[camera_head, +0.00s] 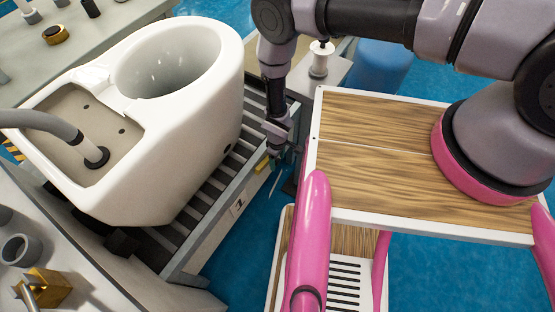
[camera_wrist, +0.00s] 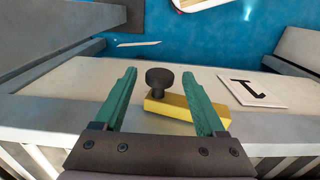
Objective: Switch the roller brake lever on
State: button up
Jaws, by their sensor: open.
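The roller brake lever is a yellow bar (camera_wrist: 180,107) with a round black knob (camera_wrist: 160,80) on top, on the side rail of the roller conveyor. In the wrist view the knob lies between the two green fingers of my gripper (camera_wrist: 160,76). The fingers are spread, with a visible gap on each side of the knob. In the head view my gripper (camera_head: 273,163) points down at the conveyor's right edge, and only a bit of the yellow lever (camera_head: 262,162) shows beside it. A white plate with a black mark (camera_wrist: 254,89) is right of the lever.
A large white toilet (camera_head: 190,150) stands on the conveyor rollers (camera_head: 185,238), left of my arm. A grey hose reaches into its tank recess. A white spool-like part (camera_head: 320,58) stands on a grey block behind my arm. Blue floor (camera_head: 235,255) lies beyond the rail.

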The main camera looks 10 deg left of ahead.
grip_shut()
dwell(1.4)
